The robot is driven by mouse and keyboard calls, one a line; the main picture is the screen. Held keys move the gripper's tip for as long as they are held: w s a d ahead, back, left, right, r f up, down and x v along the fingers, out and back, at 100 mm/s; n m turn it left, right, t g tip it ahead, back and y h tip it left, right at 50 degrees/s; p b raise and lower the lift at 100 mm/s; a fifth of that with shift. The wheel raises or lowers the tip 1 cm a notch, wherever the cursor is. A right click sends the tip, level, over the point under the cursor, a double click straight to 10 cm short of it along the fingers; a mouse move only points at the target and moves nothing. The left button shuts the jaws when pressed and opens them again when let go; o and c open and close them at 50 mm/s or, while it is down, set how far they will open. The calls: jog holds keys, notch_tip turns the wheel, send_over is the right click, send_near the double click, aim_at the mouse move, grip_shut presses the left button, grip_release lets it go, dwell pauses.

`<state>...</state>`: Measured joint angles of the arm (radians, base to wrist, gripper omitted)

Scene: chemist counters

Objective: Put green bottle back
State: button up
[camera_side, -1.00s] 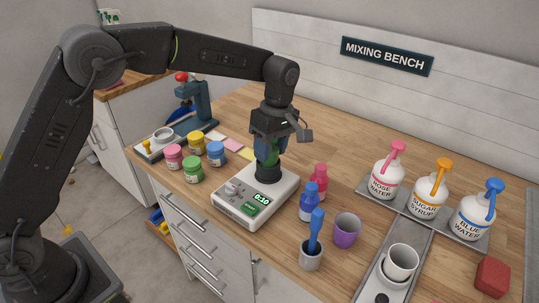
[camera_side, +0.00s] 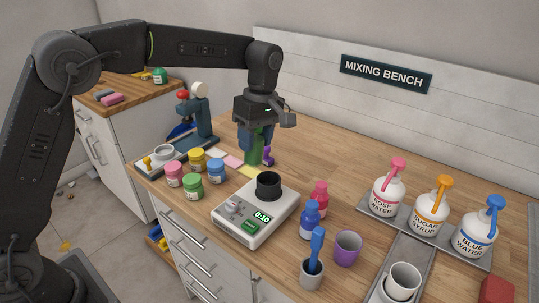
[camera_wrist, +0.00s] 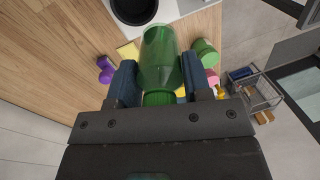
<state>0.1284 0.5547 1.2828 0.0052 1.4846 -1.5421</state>
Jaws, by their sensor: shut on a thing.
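The green bottle (camera_side: 253,152) is held in my gripper (camera_side: 256,140) above the counter, over the row of coloured cards behind the jars. In the wrist view the translucent green bottle (camera_wrist: 161,58) sits between the two blue fingers of my gripper (camera_wrist: 158,84). Its narrower part is near the finger bases. The gripper is shut on it. I cannot tell from the side view how far its lower end is above the counter.
A white scale (camera_side: 243,225) with a black cup (camera_side: 268,184) stands in front. Pink, yellow, green and blue jars (camera_side: 193,187) stand left. A purple item (camera_side: 268,157) is just right of the bottle. Red and blue bottles (camera_side: 310,219) stand right of the scale.

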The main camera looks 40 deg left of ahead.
jog(key=s+a+r, duration=0.2)
jog(key=a+r, duration=0.3)
jog(key=a, duration=0.3)
jog(key=s+d+f+m+t, duration=0.1)
jog(key=s+d+f+m, duration=0.15)
jog(key=d, duration=0.35)
jog(key=s+d+f+m+t, duration=0.1)
jog(key=s+d+f+m, duration=0.15)
jog(key=s+d, duration=0.2)
jog(key=shift+s+d+f, duration=0.15)
jog(key=shift+d+f, duration=1.8)
jog(key=shift+d, duration=0.15)
jog(key=shift+s+d+f, duration=0.15)
jog(key=shift+d+f, duration=1.75)
jog(key=shift+d, duration=0.25)
jog(key=shift+s+d+f, duration=0.15)
jog(key=shift+d+f, duration=1.8)
jog(key=shift+d, duration=0.15)
jog(key=shift+f, duration=0.2)
jog(key=o, duration=1)
jog(key=shift+r, duration=0.1)
